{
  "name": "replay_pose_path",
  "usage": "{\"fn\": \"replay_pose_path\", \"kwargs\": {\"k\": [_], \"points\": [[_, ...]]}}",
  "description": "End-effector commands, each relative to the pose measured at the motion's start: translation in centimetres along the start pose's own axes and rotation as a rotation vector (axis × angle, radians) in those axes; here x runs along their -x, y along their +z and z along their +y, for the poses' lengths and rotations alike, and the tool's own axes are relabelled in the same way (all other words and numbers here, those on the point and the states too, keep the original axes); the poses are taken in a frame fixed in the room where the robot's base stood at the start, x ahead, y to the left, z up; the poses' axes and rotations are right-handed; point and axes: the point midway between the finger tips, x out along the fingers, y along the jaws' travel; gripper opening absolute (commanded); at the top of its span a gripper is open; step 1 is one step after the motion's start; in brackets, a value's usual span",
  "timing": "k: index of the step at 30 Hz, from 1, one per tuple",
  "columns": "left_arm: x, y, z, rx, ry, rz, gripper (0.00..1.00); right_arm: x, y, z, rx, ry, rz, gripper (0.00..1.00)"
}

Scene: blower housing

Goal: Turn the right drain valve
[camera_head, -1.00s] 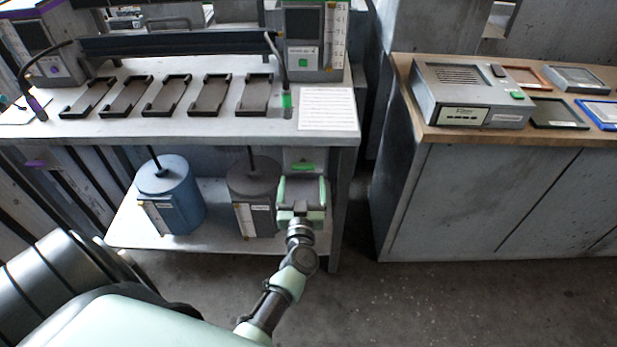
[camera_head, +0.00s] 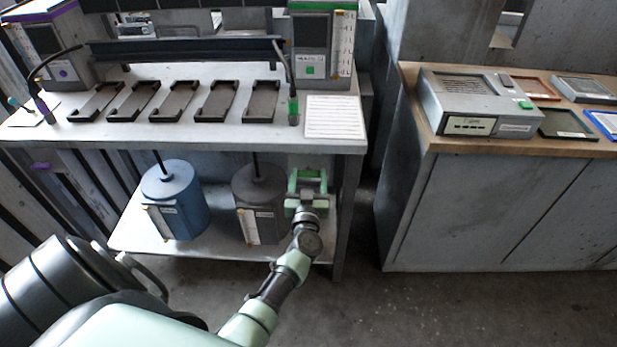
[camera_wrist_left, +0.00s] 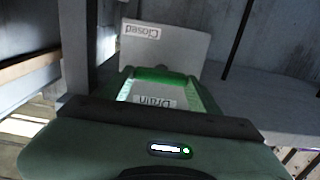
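The right drain valve shows in the left wrist view as a grey block with an upside-down "Drain" label (camera_wrist_left: 155,102) and a green bar (camera_wrist_left: 160,74) at its far side. A pale plate with an upside-down "Closed" label (camera_wrist_left: 142,31) stands behind it. In the head view the valve is mostly hidden by my left gripper (camera_head: 307,178), which is under the bench at the right of the lower shelf. The gripper's green-edged fingers are apart, one on each side of the valve. I cannot tell whether they touch it. My right gripper is out of view.
A dark grey canister (camera_head: 259,205) stands close left of my gripper, with a blue canister (camera_head: 172,205) further left on the lower shelf. The bench top (camera_head: 215,133) is above the gripper, and a bench leg is at its right. A wooden-topped cabinet (camera_head: 480,215) stands right.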

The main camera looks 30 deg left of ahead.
Motion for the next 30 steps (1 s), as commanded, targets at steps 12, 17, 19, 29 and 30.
{"fn": "replay_pose_path", "kwargs": {"k": [12, 17, 19, 29, 30], "points": [[0.06, 0.07, 0.0, 0.112, 0.001, -0.002, 0.21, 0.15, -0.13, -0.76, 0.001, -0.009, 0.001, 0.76], [0.07, 0.12, -0.06, 0.235, 0.001, -0.003, 0.21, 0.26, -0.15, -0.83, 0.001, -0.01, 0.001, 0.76], [0.07, 0.14, -0.08, 0.298, 0.001, -0.003, 0.21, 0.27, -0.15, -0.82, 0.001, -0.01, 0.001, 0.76], [0.09, 0.3, -0.19, 0.613, 0.001, -0.004, 0.21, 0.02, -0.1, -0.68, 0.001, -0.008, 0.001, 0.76], [0.09, 0.32, -0.2, 0.651, 0.001, -0.004, 0.21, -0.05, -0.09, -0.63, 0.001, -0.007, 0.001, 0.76]]}}
